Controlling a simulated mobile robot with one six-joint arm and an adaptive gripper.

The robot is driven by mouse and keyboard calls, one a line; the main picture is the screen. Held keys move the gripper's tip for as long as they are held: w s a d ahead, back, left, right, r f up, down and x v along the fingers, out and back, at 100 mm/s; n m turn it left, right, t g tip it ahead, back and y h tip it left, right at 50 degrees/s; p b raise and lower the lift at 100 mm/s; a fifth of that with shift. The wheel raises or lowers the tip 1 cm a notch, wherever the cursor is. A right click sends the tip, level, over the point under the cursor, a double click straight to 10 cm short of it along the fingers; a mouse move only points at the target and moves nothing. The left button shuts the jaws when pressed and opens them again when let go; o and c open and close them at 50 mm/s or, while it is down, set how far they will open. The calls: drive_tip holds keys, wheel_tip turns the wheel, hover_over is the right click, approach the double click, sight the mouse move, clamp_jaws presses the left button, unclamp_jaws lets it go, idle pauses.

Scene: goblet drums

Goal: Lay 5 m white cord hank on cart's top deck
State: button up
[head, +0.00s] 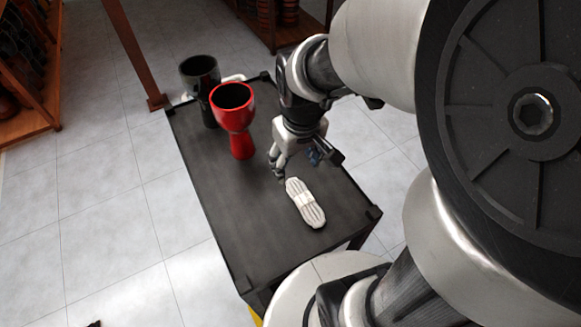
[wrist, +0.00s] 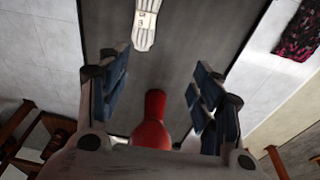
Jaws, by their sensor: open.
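The white cord hank (head: 306,203) lies flat on the black top deck of the cart (head: 232,238), toward the deck's near right part. It also shows at the top of the wrist view (wrist: 146,24), beyond the fingertips and apart from them. My gripper (head: 291,170) is open and empty, just above the deck at the far end of the hank. In the wrist view its blue-padded fingers (wrist: 158,85) stand wide apart with nothing between the tips.
A red goblet drum (head: 233,118) and a black goblet drum (head: 200,85) stand on the deck's far left part. The red drum also shows low in the wrist view (wrist: 152,122). The deck's near left part is bare. Wooden shelves (head: 30,75) stand beyond the cart.

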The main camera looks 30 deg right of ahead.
drive_tip(key=s+a+r+t, duration=0.2)
drive_tip(key=s+a+r, duration=0.3)
drive_tip(key=s+r, duration=0.5)
drive_tip(key=shift+s+a+r+t, duration=0.15)
drive_tip(key=shift+s+a+t, duration=0.2)
drive_tip(key=shift+a+t, duration=0.05)
